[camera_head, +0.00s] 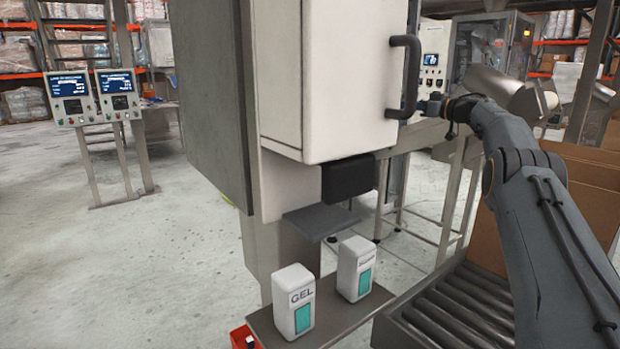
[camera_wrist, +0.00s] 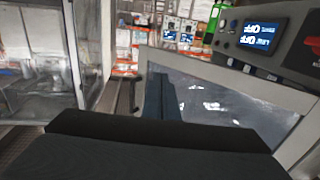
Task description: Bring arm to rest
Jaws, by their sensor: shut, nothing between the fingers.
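My arm reaches in from the right in the head view, bent at the elbow, and points left. My gripper (camera_head: 432,106) is at its far end, small in the picture, just right of the lower end of a black door handle (camera_head: 415,75). I cannot tell whether they touch.
The handle is on a pale cabinet (camera_head: 335,80). Two white dispensers, one marked GEL (camera_head: 293,298), stand on a low shelf (camera_head: 335,325). A roller conveyor (camera_head: 450,305) and cardboard box (camera_head: 600,195) are by my arm. Open floor (camera_head: 110,260) lies left.

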